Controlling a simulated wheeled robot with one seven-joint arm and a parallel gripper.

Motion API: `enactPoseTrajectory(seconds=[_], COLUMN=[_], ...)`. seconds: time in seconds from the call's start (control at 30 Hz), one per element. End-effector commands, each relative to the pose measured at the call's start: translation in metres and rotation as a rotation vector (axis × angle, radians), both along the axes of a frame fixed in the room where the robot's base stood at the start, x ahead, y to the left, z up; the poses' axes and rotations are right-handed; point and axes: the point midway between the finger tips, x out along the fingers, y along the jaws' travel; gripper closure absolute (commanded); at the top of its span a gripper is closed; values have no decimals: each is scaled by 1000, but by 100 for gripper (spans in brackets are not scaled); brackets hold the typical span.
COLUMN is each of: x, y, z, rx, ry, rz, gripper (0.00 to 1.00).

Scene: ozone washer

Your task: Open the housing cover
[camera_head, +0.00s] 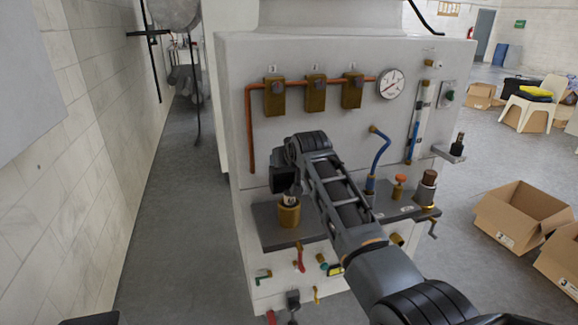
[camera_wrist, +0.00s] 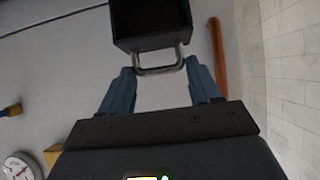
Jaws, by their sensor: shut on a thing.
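The black box-shaped cover (camera_wrist: 150,22) with a bent metal handle (camera_wrist: 158,70) is at the top of the wrist view. My gripper (camera_wrist: 161,78) is shut on the handle, with a blue-grey finger at each side. In the head view the dark cover (camera_head: 284,179) shows under my wrist, in front of the left part of the machine's grey panel. A brass cup (camera_head: 289,215) with something pale and dark in its top stands on the dark shelf just below the cover. Whether the cover touches the cup or the panel cannot be told.
The panel bears a copper pipe (camera_head: 251,130), brass valve blocks (camera_head: 316,95), a round gauge (camera_head: 391,84) and a blue hose (camera_head: 381,155). The shelf (camera_head: 270,226) holds a brown-capped bottle (camera_head: 426,188). Open cardboard boxes (camera_head: 515,215) lie at right. Floor at left is free.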

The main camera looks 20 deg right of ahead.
Motion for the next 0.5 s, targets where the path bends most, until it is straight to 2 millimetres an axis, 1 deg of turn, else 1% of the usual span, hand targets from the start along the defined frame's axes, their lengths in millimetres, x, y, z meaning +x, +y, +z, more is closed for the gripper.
enactPoseTrajectory(seconds=[0.03,0.23,0.5], x=[6,12,14], y=[8,8,8], z=[10,10,11], rx=[2,3,3], ry=[2,54,70], rz=[11,11,11], gripper=[92,92,92])
